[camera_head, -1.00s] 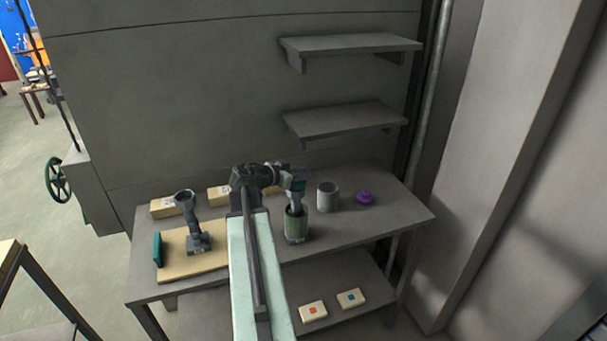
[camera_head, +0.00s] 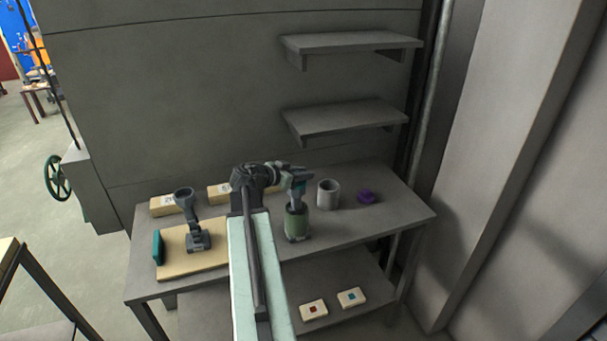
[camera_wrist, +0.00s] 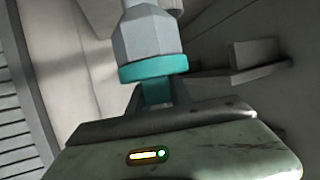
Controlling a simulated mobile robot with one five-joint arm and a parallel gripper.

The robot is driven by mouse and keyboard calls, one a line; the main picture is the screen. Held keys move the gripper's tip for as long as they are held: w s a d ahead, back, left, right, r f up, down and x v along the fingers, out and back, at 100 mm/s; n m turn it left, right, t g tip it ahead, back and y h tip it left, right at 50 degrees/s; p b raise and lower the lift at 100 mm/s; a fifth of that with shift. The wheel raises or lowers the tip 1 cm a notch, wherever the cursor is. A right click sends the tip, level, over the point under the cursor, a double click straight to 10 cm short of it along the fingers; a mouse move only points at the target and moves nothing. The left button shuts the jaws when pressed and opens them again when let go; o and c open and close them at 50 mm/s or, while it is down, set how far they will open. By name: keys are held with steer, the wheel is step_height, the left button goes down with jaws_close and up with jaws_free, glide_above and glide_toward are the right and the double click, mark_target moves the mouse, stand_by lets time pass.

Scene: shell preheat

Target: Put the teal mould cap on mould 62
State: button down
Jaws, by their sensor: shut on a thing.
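My gripper (camera_head: 298,181) is over the table, shut on the teal mould cap. In the wrist view the cap shows as a teal band (camera_wrist: 152,67) with a teal stem against my gripper (camera_wrist: 158,108). A grey faceted body (camera_wrist: 146,36) adjoins the band. In the head view a grey piece (camera_head: 297,203) runs down from my gripper to the green cylinder (camera_head: 297,224), which stands upright. Its mouth is hidden, and I cannot tell whether the piece is seated. I cannot read a number 62 anywhere.
A grey open cylinder (camera_head: 328,194) and a purple cap (camera_head: 367,197) stand to the right on the table (camera_head: 400,215). A dark grey upright tool (camera_head: 187,212) is on a tan board to the left, beside a teal slab (camera_head: 157,247). Wooden blocks (camera_head: 166,206) lie behind.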

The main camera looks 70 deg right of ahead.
steer(key=c, duration=1.5)
jaws_free()
steer(key=shift+f, duration=0.1)
steer(key=shift+o, duration=0.2)
steer(key=p+v, duration=0.4)
steer(key=v, duration=0.7)
